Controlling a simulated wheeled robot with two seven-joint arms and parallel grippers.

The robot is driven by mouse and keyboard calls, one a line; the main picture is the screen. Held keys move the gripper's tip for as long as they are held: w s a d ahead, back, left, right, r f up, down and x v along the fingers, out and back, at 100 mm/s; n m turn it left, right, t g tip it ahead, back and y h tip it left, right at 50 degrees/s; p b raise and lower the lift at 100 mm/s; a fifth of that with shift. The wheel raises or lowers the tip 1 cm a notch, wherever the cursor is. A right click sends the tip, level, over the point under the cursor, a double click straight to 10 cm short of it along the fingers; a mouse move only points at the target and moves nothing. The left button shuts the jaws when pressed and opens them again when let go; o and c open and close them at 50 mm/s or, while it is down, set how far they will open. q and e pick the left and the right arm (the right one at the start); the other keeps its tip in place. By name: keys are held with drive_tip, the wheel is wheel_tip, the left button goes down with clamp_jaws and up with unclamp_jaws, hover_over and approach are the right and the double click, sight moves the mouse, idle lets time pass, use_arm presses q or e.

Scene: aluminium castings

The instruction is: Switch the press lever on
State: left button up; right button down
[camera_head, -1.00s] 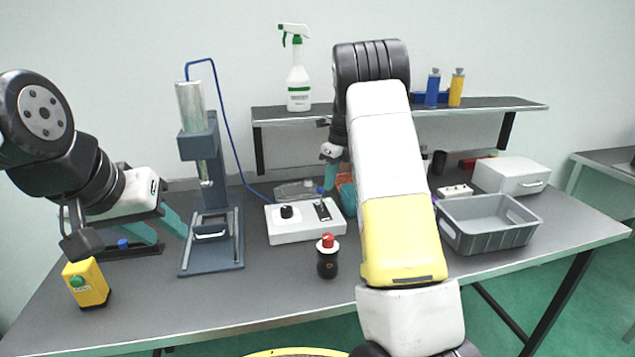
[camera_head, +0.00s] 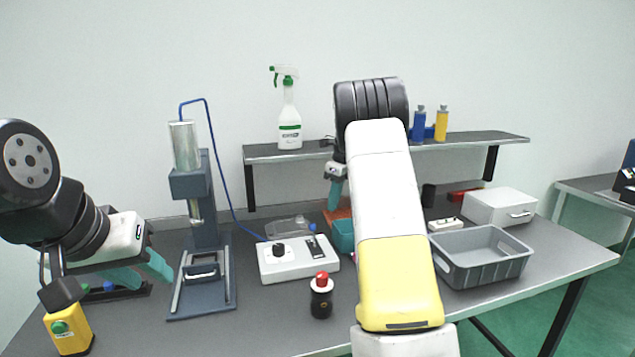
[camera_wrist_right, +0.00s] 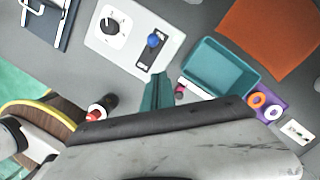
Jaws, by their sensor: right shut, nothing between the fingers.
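The white control box (camera_head: 285,268) stands on the table right of the press (camera_head: 205,215). It carries a black knob (camera_head: 278,249) and a lever with a blue tip (camera_head: 312,228) on a black plate. In the right wrist view the blue tip (camera_wrist_right: 153,41) is near the middle of the plate (camera_wrist_right: 146,62); the markings are too small to read. My right gripper (camera_head: 333,207) is shut and empty, above and behind the box, apart from the lever. It also shows in the right wrist view (camera_wrist_right: 158,82). My left gripper (camera_head: 148,280) is open at the left, beside the press.
A black bottle-like object with a red top (camera_head: 321,295) stands before the box. A teal bin (camera_head: 342,236) is right of it, and a grey crate (camera_head: 485,278) farther right. A yellow button box (camera_head: 68,330) is front left. The shelf (camera_head: 265,152) runs behind.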

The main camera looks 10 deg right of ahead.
wheel_tip(320, 180, up, 6)
drive_tip(key=w+d, duration=0.1)
drive_tip(key=w, duration=0.1)
drive_tip(key=shift+w, duration=0.35)
drive_tip(key=s+a+r+n+t, duration=0.1)
drive_tip(key=s+a+r+n, duration=0.1)
drive_tip(key=s+r+n, duration=0.3)
drive_tip(key=s+a+r+n+t+y, duration=0.1)
drive_tip(key=s+a+r+n, duration=0.15)
drive_tip(key=s, duration=0.45)
drive_tip(key=s+a+r+n+t, duration=0.1)
drive_tip(key=s+r+n, duration=0.2)
drive_tip(key=s+n, duration=0.3)
drive_tip(key=s+a+f+n, duration=0.2)
drive_tip(key=s+n, duration=0.2)
drive_tip(key=s, duration=0.3)
drive_tip(key=s+a+f+n+t, duration=0.1)
drive_tip(key=s+a+f+n, duration=0.1)
drive_tip(key=s+n, duration=0.3)
drive_tip(key=s+a+f+n+t, duration=0.1)
drive_tip(key=s+a+f+n, duration=0.2)
drive_tip(key=s, duration=0.6)
drive_tip(key=shift+f+n+h, duration=0.25)
drive_tip(key=shift+n+h, duration=0.15)
drive_tip(key=shift+n, duration=0.45)
